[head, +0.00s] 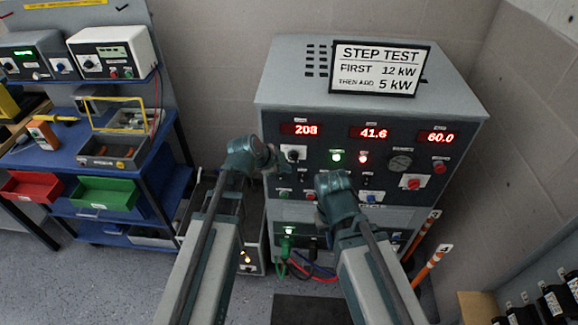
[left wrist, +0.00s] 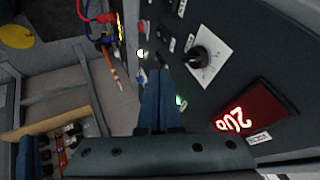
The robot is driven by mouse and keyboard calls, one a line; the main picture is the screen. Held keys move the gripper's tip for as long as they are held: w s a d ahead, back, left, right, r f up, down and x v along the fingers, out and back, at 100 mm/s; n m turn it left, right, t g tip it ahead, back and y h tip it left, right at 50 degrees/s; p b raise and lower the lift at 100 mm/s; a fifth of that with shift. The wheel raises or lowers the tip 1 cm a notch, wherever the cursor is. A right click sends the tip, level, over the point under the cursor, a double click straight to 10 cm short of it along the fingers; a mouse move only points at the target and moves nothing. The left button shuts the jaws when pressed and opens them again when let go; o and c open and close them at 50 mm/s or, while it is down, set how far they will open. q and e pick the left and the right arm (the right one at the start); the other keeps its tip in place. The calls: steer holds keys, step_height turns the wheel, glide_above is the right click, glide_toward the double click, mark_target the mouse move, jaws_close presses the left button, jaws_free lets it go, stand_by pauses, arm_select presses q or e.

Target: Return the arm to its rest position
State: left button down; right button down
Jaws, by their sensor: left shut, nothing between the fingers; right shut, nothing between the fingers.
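My left gripper (head: 280,162) is in front of the upper left of the grey control cabinet (head: 285,75), below the red 208 display (head: 299,129) and close to a black knob (head: 294,154). In the left wrist view the blue fingers of my left gripper (left wrist: 158,78) are together and empty, with the knob (left wrist: 202,57) on its white plate to their right. My right gripper (head: 322,212) is lower, in front of the cabinet's middle; its fingers are mostly hidden by its wrist, and I see nothing held.
A STEP TEST sign (head: 379,69) stands on the cabinet. Green, red and blue cables (head: 290,262) hang at its lower front. A blue shelf cart (head: 75,148) with instruments and bins is at left. Orange-striped posts (head: 425,240) stand at right. Bare floor shows at lower left.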

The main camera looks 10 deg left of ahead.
stand_by(0.4)
arm_select(q)
steer(key=s+d+f+n+g+y+b, duration=0.1)
steer(key=s+f+n+g+y, duration=0.2)
steer(key=s+n, duration=0.3)
steer(key=s+d+f+n+g+y+b, duration=0.1)
steer(key=s+n, duration=0.5)
steer(key=s, duration=0.9)
step_height(320, 180, down, 3)
steer(key=d+g+y, duration=0.1)
steer(key=g+y, duration=0.1)
steer(key=shift+g, duration=0.3)
